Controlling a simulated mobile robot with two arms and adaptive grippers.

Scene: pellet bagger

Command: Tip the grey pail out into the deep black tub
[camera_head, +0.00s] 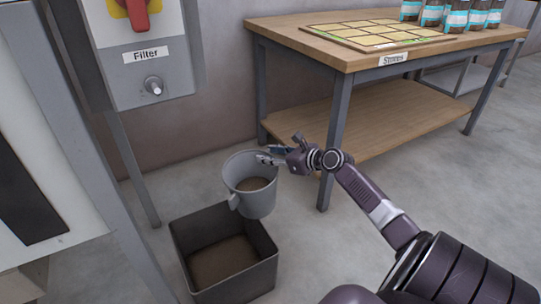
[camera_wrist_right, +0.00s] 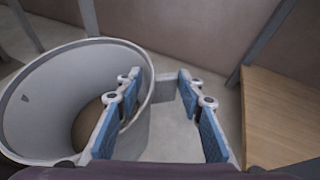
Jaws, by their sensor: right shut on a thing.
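The grey pail (camera_head: 258,204) hangs in the head view above the far right corner of the deep black tub (camera_head: 252,281). It looks roughly upright, with its spout toward the tub and brown contents inside. The tub stands on the floor, open at the top, with a brown layer at its bottom. My right gripper (camera_head: 268,155) is shut on the pail at its upper right side. In the right wrist view, the pail (camera_wrist_right: 60,70) is at left and a small grey piece shows between the fingers; the exact contact is unclear. My left gripper is out of view.
A wooden workbench (camera_head: 365,50) labelled "Stores", with a lower shelf (camera_head: 400,125), stands behind the arm. A grey control box (camera_head: 150,85) labelled "Filter" and its posts stand left of the pail. Floor right of the tub looks clear.

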